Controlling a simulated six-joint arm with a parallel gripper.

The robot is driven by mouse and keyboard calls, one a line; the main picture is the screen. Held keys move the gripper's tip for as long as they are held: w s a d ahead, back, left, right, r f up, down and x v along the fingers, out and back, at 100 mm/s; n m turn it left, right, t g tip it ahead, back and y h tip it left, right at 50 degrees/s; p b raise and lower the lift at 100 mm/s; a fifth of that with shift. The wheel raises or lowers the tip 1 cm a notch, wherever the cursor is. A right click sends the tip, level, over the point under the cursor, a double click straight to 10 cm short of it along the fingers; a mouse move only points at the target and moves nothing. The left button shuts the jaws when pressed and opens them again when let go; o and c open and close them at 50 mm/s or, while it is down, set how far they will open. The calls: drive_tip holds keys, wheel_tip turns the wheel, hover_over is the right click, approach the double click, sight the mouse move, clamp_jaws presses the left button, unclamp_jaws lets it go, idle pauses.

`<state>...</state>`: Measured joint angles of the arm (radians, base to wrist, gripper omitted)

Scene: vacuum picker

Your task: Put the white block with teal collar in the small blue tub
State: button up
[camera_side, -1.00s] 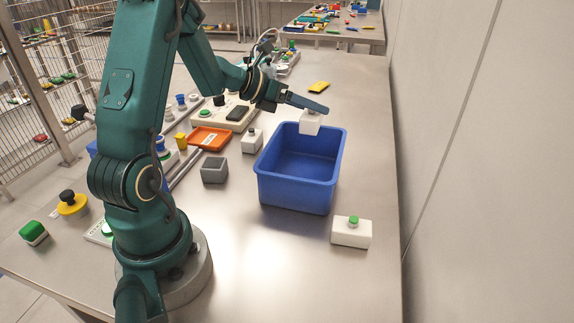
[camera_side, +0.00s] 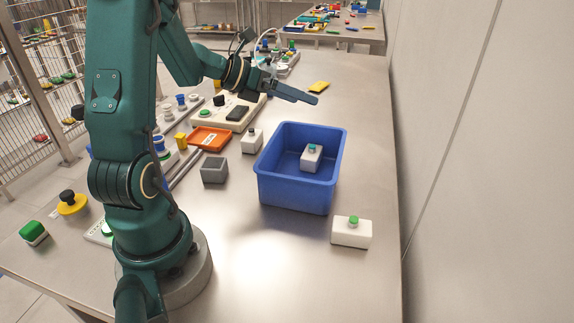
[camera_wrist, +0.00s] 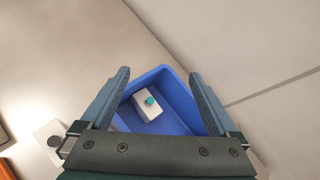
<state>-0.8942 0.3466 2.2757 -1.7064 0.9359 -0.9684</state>
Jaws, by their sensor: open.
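The white block with teal collar (camera_side: 311,158) lies inside the small blue tub (camera_side: 295,192), on its floor towards the far right side. My gripper (camera_side: 312,98) is above and behind the tub's far rim in the side view, apart from the block.
The table's right side is mostly clear.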

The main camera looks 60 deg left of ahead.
drive_tip(key=s+d+r+m+g+h, duration=0.1)
drive_tip(key=s+d+m+g+h, duration=0.15)
drive_tip(key=d+m, duration=0.5)
drive_tip(key=s+d+r+m+g+h, duration=0.1)
drive_tip(key=s+d+r+m+g, duration=0.2)
drive_tip(key=d+m, duration=0.45)
drive_tip(key=s+d+f+m+y, duration=0.1)
drive_tip(key=s+d+m+y, duration=0.1)
drive_tip(key=s+m, duration=0.4)
drive_tip(key=s+d+f+m+g+y, duration=0.1)
drive_tip(key=s+m+y, duration=0.3)
drive_tip(key=m, duration=1.2)
drive_tip(key=shift+s+d+f+m, duration=0.4)
drive_tip(key=shift+s+d, duration=0.4)
drive_tip(key=shift+s, duration=0.45)
